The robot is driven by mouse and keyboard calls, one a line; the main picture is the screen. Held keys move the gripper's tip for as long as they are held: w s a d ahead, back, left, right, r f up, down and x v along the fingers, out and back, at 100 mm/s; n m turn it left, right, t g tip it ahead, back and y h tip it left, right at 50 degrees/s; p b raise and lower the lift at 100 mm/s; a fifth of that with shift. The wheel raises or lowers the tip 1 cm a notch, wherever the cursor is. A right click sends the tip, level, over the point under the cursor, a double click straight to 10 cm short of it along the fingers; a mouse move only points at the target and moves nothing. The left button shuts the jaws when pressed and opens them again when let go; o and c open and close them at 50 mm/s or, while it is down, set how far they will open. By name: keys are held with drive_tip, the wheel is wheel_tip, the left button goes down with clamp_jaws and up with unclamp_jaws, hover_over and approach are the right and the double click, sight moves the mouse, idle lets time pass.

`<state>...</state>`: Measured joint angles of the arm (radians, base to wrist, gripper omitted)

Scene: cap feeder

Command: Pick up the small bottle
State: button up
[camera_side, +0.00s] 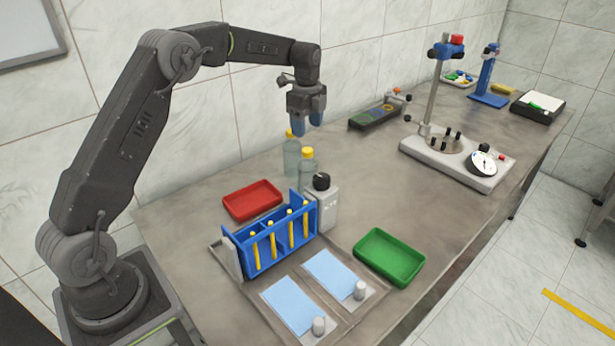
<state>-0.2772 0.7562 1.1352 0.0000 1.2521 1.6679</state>
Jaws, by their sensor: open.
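Two small clear bottles with yellow caps stand upright near the middle of the table. The rear bottle (291,158) is at the left, and the front bottle (307,168) is just right of it and nearer the camera. My gripper (308,124) points down above the bottles, with blue fingertips spread apart and nothing visible between them. In this view its left fingertip is close to the rear bottle's cap; I cannot tell whether they touch.
A grey device with a black knob (327,205) stands right in front of the bottles. A blue rack (270,238) with yellow sticks, a red tray (252,201) and a green tray (389,257) are nearby. A grey machine (458,158) stands right; the table between is clear.

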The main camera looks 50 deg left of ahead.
sight(307, 149)
wheel_tip(307, 149, down, 8)
drive_tip(key=shift+s+d+f, duration=0.1)
drive_tip(key=shift+s+d, duration=0.05)
idle(0.4)
drive_tip(key=shift+c, duration=0.4)
clamp_jaws()
